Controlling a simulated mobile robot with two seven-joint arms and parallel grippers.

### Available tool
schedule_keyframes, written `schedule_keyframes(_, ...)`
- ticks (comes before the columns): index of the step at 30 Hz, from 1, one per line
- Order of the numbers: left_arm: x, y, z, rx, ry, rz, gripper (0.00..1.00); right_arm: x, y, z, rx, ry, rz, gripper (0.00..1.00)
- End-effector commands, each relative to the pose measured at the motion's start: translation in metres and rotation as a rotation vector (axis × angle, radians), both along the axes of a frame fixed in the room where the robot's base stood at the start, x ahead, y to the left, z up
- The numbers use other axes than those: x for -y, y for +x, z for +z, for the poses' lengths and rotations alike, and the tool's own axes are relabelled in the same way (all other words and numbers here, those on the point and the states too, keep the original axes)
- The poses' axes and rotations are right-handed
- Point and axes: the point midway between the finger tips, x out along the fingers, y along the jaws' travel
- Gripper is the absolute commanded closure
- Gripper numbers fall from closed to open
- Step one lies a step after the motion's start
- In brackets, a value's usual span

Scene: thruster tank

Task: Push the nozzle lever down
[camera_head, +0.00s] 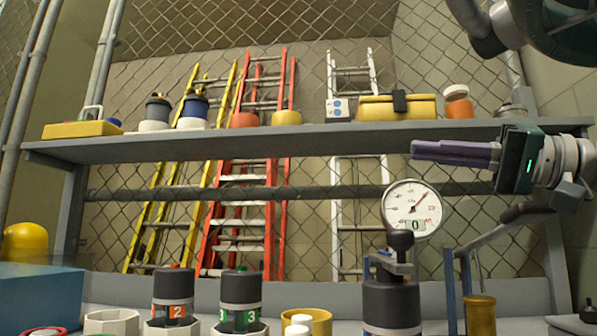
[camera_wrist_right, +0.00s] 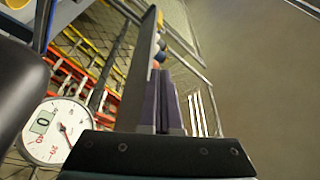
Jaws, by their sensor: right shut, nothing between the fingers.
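The lever with a round black knob (camera_head: 400,241) stands in front of a white dial gauge (camera_head: 413,208), above a dark cylinder (camera_head: 391,305). I cannot tell for sure that this is the nozzle lever. The gauge also shows at the lower left of the right wrist view (camera_wrist_right: 55,131). My right gripper (camera_head: 416,149) comes in from the right, its purple fingers pointing left. They are shut and empty, above the gauge and knob and apart from them. In the right wrist view the fingers (camera_wrist_right: 162,84) lie side by side. My left gripper is not in view.
A grey shelf (camera_head: 300,143) crosses behind my right gripper, carrying a yellow case (camera_head: 397,108) and several containers. Two dark cylinders with an orange 2 (camera_head: 174,295) and a green 3 (camera_head: 240,300) stand left. A blue box (camera_head: 40,295) is at lower left.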

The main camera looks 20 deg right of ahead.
Motion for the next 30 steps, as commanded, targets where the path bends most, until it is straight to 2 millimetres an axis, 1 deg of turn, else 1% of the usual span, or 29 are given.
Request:
schedule_keyframes(1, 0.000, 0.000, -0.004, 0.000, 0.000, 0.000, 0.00, 0.007, -0.008, -0.004, -0.001, -0.002, -0.003, 1.00)
schedule_keyframes(3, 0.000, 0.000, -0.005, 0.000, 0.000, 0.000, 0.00, 0.016, -0.017, -0.007, -0.002, 0.000, -0.002, 1.00)
schedule_keyframes(6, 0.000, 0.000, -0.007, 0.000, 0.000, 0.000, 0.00, 0.027, -0.028, -0.009, -0.001, -0.001, -0.001, 1.00)
schedule_keyframes(10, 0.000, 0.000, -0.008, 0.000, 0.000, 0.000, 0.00, 0.035, -0.037, -0.011, -0.001, 0.000, 0.000, 1.00)
schedule_keyframes(15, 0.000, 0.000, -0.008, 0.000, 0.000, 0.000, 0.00, 0.038, -0.041, -0.011, 0.000, -0.001, 0.001, 1.00)
schedule_keyframes(30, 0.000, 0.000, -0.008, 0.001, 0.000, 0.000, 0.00, 0.037, -0.040, -0.011, 0.000, 0.000, 0.001, 1.00)
